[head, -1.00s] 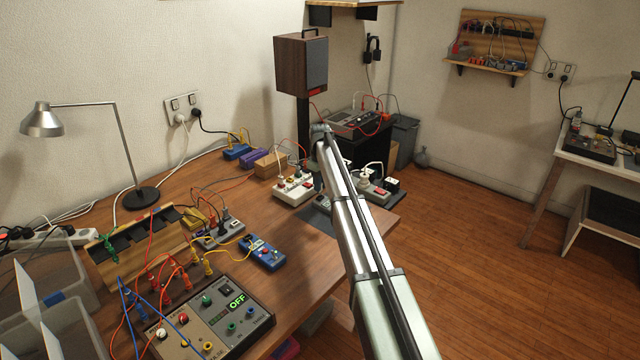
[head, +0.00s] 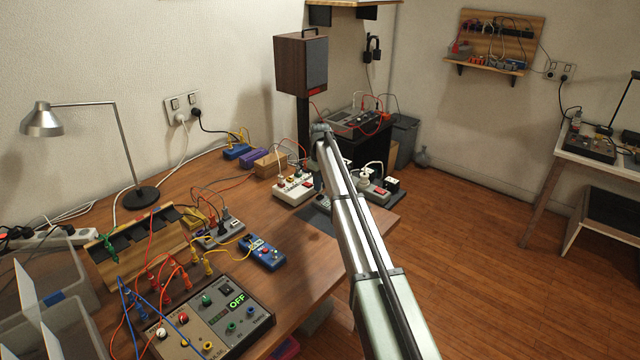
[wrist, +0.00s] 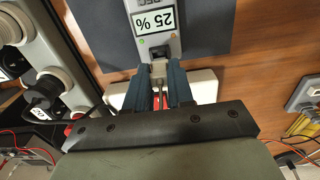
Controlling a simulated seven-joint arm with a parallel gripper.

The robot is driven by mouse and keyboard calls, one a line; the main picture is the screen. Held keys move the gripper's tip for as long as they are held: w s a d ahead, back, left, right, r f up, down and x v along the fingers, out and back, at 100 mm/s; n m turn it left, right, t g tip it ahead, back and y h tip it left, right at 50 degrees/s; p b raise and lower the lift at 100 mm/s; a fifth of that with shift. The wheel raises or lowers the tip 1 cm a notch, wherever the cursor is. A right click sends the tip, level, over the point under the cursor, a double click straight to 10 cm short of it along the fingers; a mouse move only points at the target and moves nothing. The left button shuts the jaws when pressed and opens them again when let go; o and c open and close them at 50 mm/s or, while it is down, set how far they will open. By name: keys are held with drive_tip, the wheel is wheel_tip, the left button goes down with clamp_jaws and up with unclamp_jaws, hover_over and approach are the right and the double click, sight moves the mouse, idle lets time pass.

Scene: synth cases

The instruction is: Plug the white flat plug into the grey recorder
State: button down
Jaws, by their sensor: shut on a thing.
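The grey recorder (wrist: 172,45) lies on a dark mat (wrist: 215,25) in the wrist view, with a "25 %" display and a dark socket in the end facing me. My gripper (wrist: 159,76) is shut on the white flat plug (wrist: 158,71), between two dark blue fingers. The plug's front is close to the socket and roughly in line with it. I cannot tell whether it touches or enters. In the head view my arm hides most of the recorder and the plug.
A grey box (wrist: 305,95) with yellow leads is at the right. Bare wood (wrist: 270,60) lies between. A blue meter (head: 264,254) stands nearer in the head view.

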drive_tip(key=shift+f, duration=1.15)
drive_tip(key=c, duration=0.9)
unclamp_jaws()
drive_tip(key=shift+r, duration=0.1)
wheel_tip(320, 180, up, 14)
drive_tip(key=shift+f, duration=0.2)
